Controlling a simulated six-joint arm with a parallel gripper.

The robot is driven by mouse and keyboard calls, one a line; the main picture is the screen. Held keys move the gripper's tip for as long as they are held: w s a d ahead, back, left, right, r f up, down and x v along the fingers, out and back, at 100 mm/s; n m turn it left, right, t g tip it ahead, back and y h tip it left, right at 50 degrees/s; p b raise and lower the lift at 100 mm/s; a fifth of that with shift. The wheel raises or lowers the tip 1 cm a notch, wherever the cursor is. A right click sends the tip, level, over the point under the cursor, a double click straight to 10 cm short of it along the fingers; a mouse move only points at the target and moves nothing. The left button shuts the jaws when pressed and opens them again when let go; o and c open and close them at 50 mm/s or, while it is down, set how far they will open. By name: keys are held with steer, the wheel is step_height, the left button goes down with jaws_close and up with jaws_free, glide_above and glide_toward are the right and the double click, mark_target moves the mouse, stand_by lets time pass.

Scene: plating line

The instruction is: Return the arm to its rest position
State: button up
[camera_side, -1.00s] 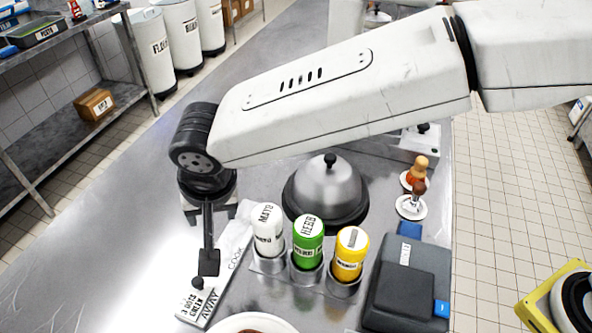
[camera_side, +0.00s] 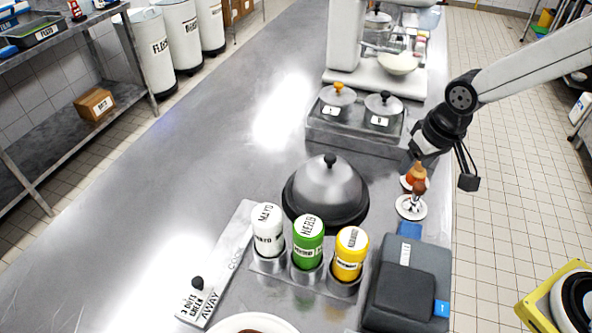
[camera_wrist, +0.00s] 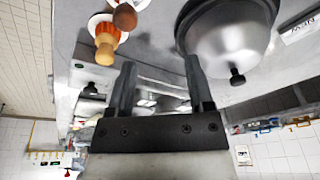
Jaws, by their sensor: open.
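My gripper (camera_side: 464,170) hangs at the right edge of the steel counter in the side view, beside the two small stamp-like items with wooden handles. In the wrist view my gripper (camera_wrist: 158,85) shows its two dark fingers apart, with nothing between them. The arm reaches in from the upper right. The rest position itself is not marked in either view.
A domed lid (camera_side: 326,188) sits mid-counter, and it also shows in the wrist view (camera_wrist: 228,42). Mayo (camera_side: 268,232), herb (camera_side: 308,243) and yellow (camera_side: 350,254) bottles stand in a rack. Two lidded pots (camera_side: 383,108) stand behind. The counter's left is clear.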

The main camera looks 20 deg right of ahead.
steer(key=s+d+f, duration=0.2)
steer(key=s+d, duration=0.4)
steer(key=s, duration=0.1)
steer(key=shift+d+f+n, duration=0.15)
steer(key=shift+n, duration=0.15)
steer(key=shift+w, duration=0.1)
stand_by(1.0)
